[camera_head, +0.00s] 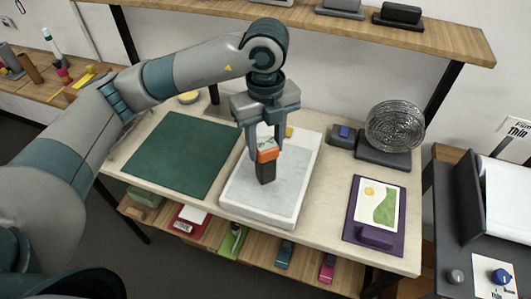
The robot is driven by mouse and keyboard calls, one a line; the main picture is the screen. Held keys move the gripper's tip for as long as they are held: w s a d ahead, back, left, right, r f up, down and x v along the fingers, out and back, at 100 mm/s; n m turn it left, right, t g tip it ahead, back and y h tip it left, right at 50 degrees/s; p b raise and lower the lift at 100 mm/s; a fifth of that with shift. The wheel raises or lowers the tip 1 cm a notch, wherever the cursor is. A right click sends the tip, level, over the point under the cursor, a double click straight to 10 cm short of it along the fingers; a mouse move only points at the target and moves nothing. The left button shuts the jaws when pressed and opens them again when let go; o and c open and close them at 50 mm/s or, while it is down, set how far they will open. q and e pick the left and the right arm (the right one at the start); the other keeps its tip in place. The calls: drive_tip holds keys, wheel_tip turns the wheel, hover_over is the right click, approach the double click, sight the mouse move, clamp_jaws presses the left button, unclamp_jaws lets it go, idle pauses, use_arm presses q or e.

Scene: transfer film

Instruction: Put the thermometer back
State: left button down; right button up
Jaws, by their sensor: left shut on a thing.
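An upright block-like thing with an orange band, a pale top and a dark lower body, which I take for the thermometer (266,172), is in the middle of the head view. My left gripper (264,146) points down from above and is shut on its upper part. The thing is over the white rectangular tray (244,206); I cannot tell whether its lower end touches the tray. The fingers hide part of its top. My right gripper is not in view.
A green mat (182,152) lies left of the tray. A wire mesh ball (394,126) on a dark base stands at the back right. A purple board (398,222) with a picture lies at the front right. A raised wooden shelf (340,28) runs behind.

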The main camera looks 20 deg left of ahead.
use_arm(q)
wheel_tip(320, 180, down, 3)
drive_tip(key=shift+f+p, duration=0.2)
drive_tip(key=shift+p, duration=0.85)
drive_tip(key=shift+f, duration=0.2)
drive_tip(key=shift+f, duration=0.2)
drive_tip(key=c, duration=1)
unclamp_jaws()
drive_tip(key=shift+c, duration=0.2)
drive_tip(key=shift+r, duration=0.1)
